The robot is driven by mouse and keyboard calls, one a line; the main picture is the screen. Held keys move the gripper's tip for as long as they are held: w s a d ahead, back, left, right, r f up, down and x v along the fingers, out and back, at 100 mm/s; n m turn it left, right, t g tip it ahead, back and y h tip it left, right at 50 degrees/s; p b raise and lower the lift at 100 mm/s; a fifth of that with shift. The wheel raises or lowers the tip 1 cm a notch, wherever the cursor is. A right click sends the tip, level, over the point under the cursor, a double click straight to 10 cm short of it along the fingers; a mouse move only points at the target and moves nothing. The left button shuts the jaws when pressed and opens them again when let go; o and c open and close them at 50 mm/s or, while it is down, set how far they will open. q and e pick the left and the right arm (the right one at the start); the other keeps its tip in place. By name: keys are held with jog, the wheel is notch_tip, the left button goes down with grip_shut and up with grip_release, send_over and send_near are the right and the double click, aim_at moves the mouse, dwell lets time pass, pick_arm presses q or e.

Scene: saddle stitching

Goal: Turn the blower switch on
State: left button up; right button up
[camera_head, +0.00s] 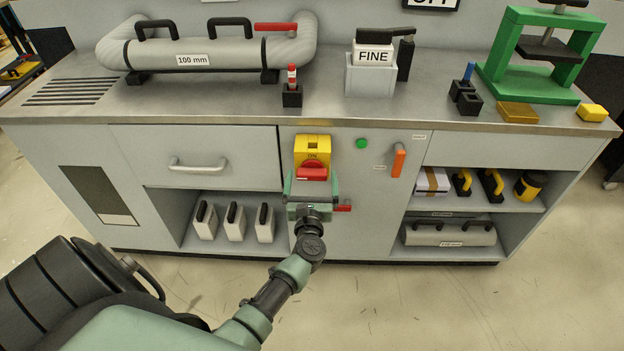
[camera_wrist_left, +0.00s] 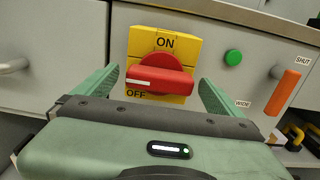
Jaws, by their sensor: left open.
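The blower switch is a yellow box (camera_head: 313,146) with a red rotary knob (camera_head: 312,173) on the front of the grey cabinet. In the left wrist view the yellow plate (camera_wrist_left: 165,43) reads ON above and OFF at its lower left. The red knob (camera_wrist_left: 160,80) lies nearly level there, with its white mark at the left end by OFF. My left gripper (camera_head: 311,182) is open just in front of the knob. In the left wrist view its two green fingers (camera_wrist_left: 159,92) stand on either side of the knob, apart from it. My right gripper is not in view.
A green round button or lamp (camera_head: 362,143) and an orange lever (camera_head: 398,161) sit right of the switch. A drawer handle (camera_head: 198,164) sticks out at left. The worktop (camera_head: 230,105) above bears a hose, a FINE box (camera_head: 371,72) and a green press (camera_head: 510,50).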

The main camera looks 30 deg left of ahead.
pick_arm(q)
jog(key=shift+c, duration=0.4)
jog(key=c, duration=1.3)
jog(key=shift+m, duration=0.4)
jog(key=m+p, duration=0.1)
jog(key=m, duration=0.2)
jog(key=shift+m, duration=0.3)
jog(key=m+p, duration=0.1)
jog(key=m, duration=0.3)
jog(key=shift+m, duration=0.3)
jog(key=m+p, duration=0.1)
jog(key=m, duration=0.3)
jog(key=shift+m+p, duration=0.3)
jog(key=shift+p, duration=0.05)
jog(key=m+p, duration=0.1)
jog(key=m, duration=0.3)
jog(key=shift+f+m, duration=0.1)
jog(key=shift+m, duration=0.3)
